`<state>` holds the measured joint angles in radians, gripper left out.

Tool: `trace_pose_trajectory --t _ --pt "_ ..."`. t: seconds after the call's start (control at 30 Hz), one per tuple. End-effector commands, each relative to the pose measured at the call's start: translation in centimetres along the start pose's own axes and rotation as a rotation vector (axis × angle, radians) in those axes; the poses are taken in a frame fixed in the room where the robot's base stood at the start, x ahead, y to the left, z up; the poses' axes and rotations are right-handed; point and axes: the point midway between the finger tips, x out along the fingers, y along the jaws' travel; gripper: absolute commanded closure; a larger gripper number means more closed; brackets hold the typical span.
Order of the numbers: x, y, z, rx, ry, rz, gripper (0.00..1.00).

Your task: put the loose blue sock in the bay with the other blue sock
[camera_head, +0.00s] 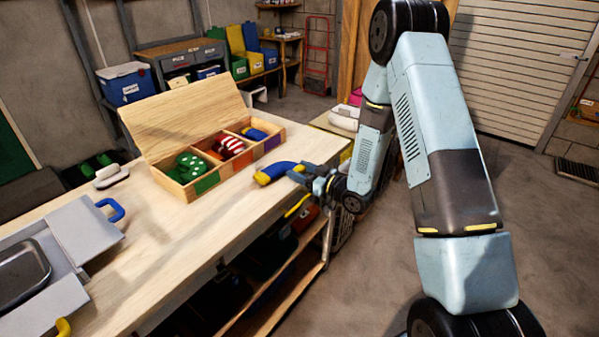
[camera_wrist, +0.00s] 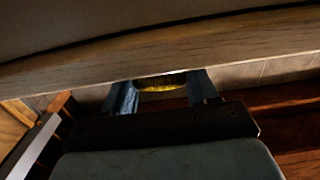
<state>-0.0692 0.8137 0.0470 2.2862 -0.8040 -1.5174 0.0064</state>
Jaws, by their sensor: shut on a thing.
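My gripper (camera_head: 297,173) is shut on the loose blue sock (camera_head: 282,168), which has a yellow end, near the workbench's front right edge. In the wrist view a yellow part of the sock (camera_wrist: 162,82) shows between the two fingers; the rest is hidden. The open wooden box (camera_head: 216,184) has three bays. The right bay, with a purple label, holds the other blue sock (camera_head: 254,133), also with yellow on it. The held sock is outside the box, in front and to the right of it. I cannot tell its exact height over the bench.
Green (camera_head: 190,167) and red-striped (camera_head: 230,145) socks lie in the left and middle bays. The box's lid (camera_head: 185,103) stands open behind. A brush (camera_head: 111,176) and a grey case (camera_head: 83,232) are on the left. The bench (camera_head: 165,246) is clear in front.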

Motion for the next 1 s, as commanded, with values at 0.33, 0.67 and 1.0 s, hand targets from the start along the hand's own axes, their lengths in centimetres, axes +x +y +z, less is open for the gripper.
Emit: trace_pose_trajectory --t 0.33,0.67,1.0 --pt "0.0 0.0 0.3 0.000 0.000 -0.001 0.31" --pt "0.1 -0.1 0.3 0.000 0.000 -0.002 0.16" --pt "-1.2 -0.1 0.4 0.001 -0.001 -0.001 0.16"
